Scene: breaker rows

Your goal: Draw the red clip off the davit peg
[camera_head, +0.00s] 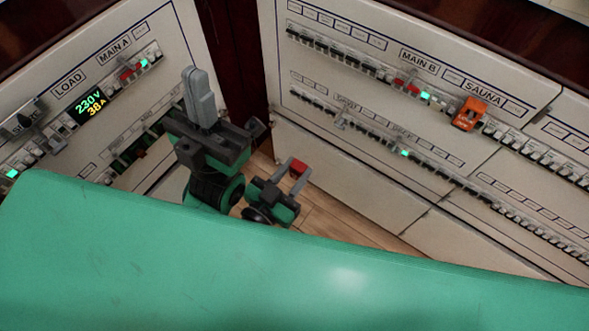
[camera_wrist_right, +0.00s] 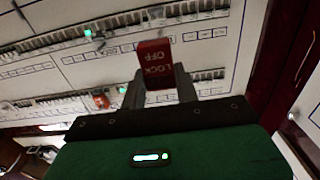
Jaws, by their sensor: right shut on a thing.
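The red clip (camera_head: 299,168) is a small red block held between the two grey fingers of my right gripper (camera_head: 294,178). In the right wrist view the clip (camera_wrist_right: 155,66) shows "LOCK OFF" lettering and sits between the fingertips, with the panel behind it. I cannot make out the davit peg in either view. My left gripper (camera_head: 200,98) points upward in front of the left panel, its grey fingers together with nothing seen between them.
The left panel (camera_head: 160,30) carries a lit 230V 38A display (camera_head: 90,104). The right panel (camera_head: 330,150) has long breaker rows and an orange device (camera_head: 468,114) near SAUNA. Wooden floor (camera_head: 322,214) shows between the panels. A large green surface fills the foreground.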

